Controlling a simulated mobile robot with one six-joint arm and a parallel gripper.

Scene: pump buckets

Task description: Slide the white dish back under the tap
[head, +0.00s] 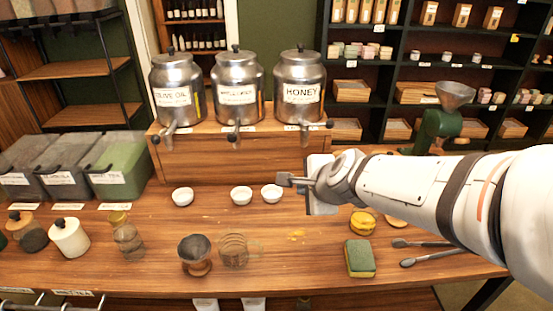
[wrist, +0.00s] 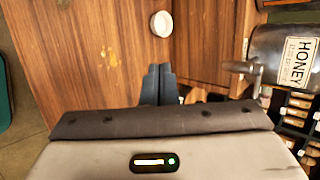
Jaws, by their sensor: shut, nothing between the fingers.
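Three small white dishes stand on the wooden counter in the head view. The right one (head: 271,194) is nearest my gripper and left of the line below the HONEY tap (head: 298,138). The middle dish (head: 241,196) is roughly below the middle tap (head: 236,136), and the left dish (head: 182,197) is near the OLIVE OIL tap's line. My gripper (head: 285,180) is shut and empty, just right of the right dish. In the wrist view, the shut fingers (wrist: 158,72) point toward a white dish (wrist: 162,23), with a gap between.
The metal urns stand on a raised wooden box (head: 235,160) behind the dishes. Yellow spots (head: 295,235) mark the counter. Bare wood lies between the dishes and jug.

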